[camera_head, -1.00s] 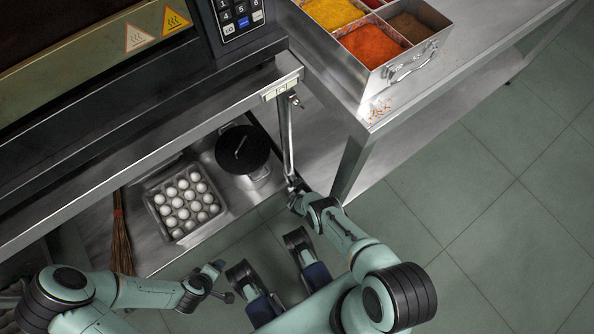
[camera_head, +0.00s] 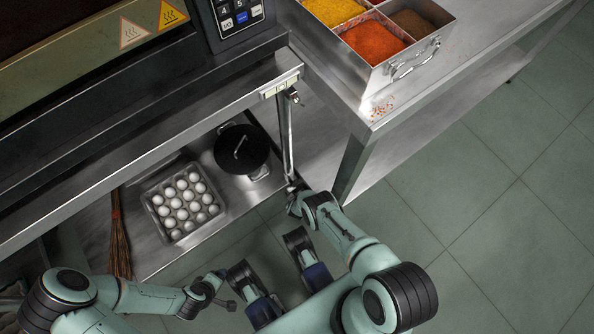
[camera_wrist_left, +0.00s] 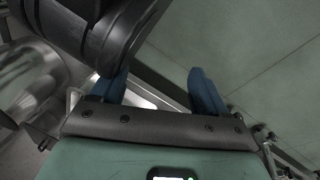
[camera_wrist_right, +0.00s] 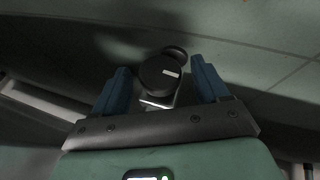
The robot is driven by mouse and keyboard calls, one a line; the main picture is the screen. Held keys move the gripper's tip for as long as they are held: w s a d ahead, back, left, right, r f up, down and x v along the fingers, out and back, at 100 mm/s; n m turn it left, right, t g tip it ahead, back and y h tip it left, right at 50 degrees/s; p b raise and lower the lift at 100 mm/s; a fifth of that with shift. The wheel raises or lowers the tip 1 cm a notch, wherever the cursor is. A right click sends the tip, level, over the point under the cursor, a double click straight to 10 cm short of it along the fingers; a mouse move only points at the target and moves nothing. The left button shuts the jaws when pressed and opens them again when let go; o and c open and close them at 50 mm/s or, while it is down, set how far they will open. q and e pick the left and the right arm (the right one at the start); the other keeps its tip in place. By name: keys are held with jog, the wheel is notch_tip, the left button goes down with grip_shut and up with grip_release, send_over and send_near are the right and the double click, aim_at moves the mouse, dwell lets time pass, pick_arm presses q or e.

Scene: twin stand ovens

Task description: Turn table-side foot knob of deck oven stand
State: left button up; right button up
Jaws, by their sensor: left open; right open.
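The oven stand (camera_head: 150,150) is at the left in the head view, with its table-side leg (camera_head: 286,140) beside the worktable. In the right wrist view, a round black knob (camera_wrist_right: 160,72) with a pale mark sits between the spread blue fingers of my open right gripper (camera_wrist_right: 162,80). Contact with the fingers cannot be told. In the head view my right gripper (camera_head: 293,190) is at the bottom of that leg and hides the knob. My left gripper (camera_head: 226,284) is open and empty, low in front of the stand; it also shows in the left wrist view (camera_wrist_left: 158,88).
A worktable (camera_head: 440,110) holds a metal spice box (camera_head: 385,75); its leg (camera_head: 350,168) stands just right of my right gripper. The stand's shelf holds an egg tray (camera_head: 160,228) and a black pot (camera_head: 240,148). A broom (camera_head: 119,240) leans at left. Floor at right is clear.

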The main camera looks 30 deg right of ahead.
pick_arm(q)
jog(key=w+d+r+t+p, duration=0.1)
jog(key=w+r+p, duration=0.2)
jog(key=r, duration=0.2)
jog(key=s+d+r+m+g+h+p, duration=0.1)
jog(key=s+d+r+p, duration=0.3)
jog(key=s, duration=0.5)
jog(key=shift+s+d+r+g+h+p, duration=0.25)
jog(key=shift+r+g+p, duration=0.3)
jog(key=shift+r+g, duration=0.35)
pick_arm(e)
jog(key=v, duration=1.3)
jog(key=shift+r, duration=0.15)
pick_arm(q)
jog(key=shift+w+a, duration=0.1)
pick_arm(e)
jog(key=shift+s+a, duration=0.1)
jog(key=shift+a, duration=0.05)
